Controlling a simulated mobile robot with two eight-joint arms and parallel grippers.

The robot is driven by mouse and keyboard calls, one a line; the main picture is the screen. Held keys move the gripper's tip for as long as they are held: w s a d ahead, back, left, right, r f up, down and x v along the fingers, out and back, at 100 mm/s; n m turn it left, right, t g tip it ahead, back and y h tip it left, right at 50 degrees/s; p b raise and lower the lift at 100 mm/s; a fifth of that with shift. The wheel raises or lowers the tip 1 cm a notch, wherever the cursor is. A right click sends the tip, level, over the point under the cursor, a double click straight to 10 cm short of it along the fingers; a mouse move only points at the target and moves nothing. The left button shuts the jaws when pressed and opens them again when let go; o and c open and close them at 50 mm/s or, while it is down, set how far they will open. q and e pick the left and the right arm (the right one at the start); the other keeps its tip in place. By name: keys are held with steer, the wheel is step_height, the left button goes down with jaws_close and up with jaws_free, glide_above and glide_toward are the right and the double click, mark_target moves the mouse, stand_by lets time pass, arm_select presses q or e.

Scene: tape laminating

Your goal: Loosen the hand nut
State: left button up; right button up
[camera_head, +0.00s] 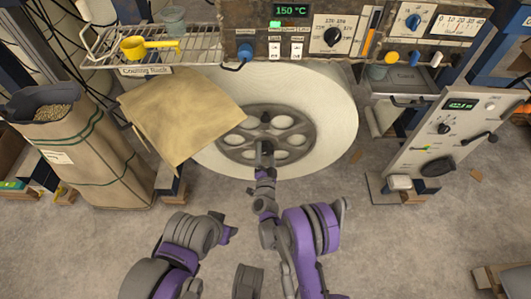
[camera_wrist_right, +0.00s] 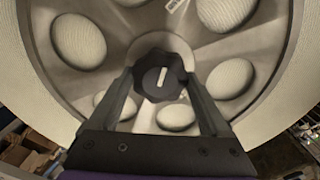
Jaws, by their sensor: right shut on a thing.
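The hand nut (camera_wrist_right: 160,72) is a dark, lobed knob with a pale mark on its face, at the middle of the spoked hub in the right wrist view. My right gripper (camera_wrist_right: 160,88) has a finger on either side of it and is shut on it. In the head view my right gripper (camera_head: 264,150) reaches the grey hub (camera_head: 236,142) of the big white roll (camera_head: 335,110), and it largely hides the nut there. My left gripper (camera_head: 229,233) is low in the middle, away from the roll; its jaws are too small to read.
A brown sheet (camera_head: 180,115) hangs left of the hub beside the roll. A large sack (camera_head: 85,150) stands at the left. A control panel (camera_head: 445,135) stands at the right, and a wire rack (camera_head: 190,50) is above. Open floor lies in front.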

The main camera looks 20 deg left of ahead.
steer(key=shift+w+r, duration=0.1)
stand_by(0.3)
steer(key=o, duration=1.2)
arm_select(q)
steer(key=shift+s, duration=0.1)
